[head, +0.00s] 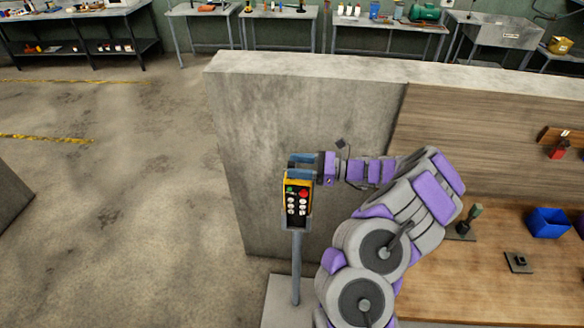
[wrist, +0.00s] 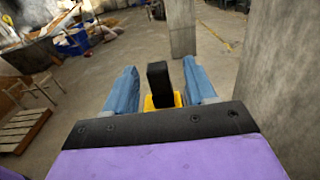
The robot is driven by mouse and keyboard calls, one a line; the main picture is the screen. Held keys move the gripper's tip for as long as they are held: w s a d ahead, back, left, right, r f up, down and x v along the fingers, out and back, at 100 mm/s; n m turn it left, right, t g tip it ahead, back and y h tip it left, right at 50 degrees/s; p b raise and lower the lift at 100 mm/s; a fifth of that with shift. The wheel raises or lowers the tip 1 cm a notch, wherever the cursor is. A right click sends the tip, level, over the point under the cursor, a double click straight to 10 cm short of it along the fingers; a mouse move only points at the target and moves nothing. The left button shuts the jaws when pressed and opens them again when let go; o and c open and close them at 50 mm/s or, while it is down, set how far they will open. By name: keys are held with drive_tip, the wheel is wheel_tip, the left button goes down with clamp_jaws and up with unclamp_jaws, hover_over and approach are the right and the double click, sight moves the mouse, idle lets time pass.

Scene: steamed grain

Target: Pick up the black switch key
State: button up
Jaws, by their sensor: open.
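The black switch key (wrist: 157,86) stands up as a dark block in the wrist view, on top of a yellow control box (wrist: 165,101). My gripper (head: 300,162) is open, its two blue fingers on either side of the key with a visible gap on each side. In the head view the control box (head: 297,203) shows its black face with red, green and white buttons, on a grey post (head: 296,268). My gripper is at the top of the box there, and I cannot make out the key behind the fingers.
A concrete wall (head: 262,130) stands close behind the box and my arm. To the right, a wooden bench (head: 470,290) holds a blue bin (head: 547,222) and a small black part (head: 518,262). Open floor (head: 110,220) lies to the left.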

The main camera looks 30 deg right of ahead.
drive_tip(key=x, duration=0.3)
drive_tip(key=shift+w+a, duration=0.2)
drive_tip(key=shift+a, duration=0.15)
clamp_jaws()
drive_tip(key=shift+r, duration=0.1)
